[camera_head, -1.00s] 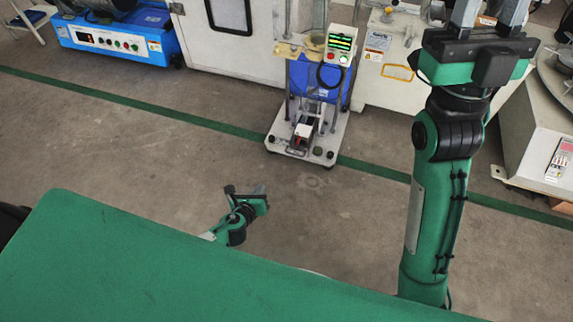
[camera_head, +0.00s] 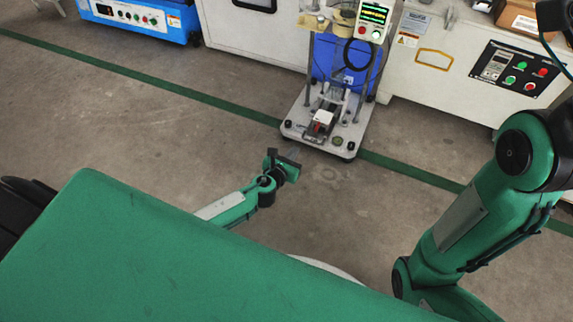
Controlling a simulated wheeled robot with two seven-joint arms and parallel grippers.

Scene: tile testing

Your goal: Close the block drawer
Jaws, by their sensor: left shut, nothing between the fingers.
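I cannot make out a block drawer for certain in the head view. A wheeled-looking test stand (camera_head: 345,143) with a pale base plate stands on the floor at the upper middle. A small device with a white and red part (camera_head: 322,119) sits on its base. My left gripper (camera_head: 291,159) is shut and empty, low in front of the stand and apart from it in the picture. My right arm rises at the right, and its gripper is out of the picture.
A control box (camera_head: 374,19) with a lit display tops the stand. A blue machine (camera_head: 150,17) is at the upper left. A white cabinet with a button panel (camera_head: 516,71) is at the right. The concrete floor (camera_head: 130,110) at the left is clear.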

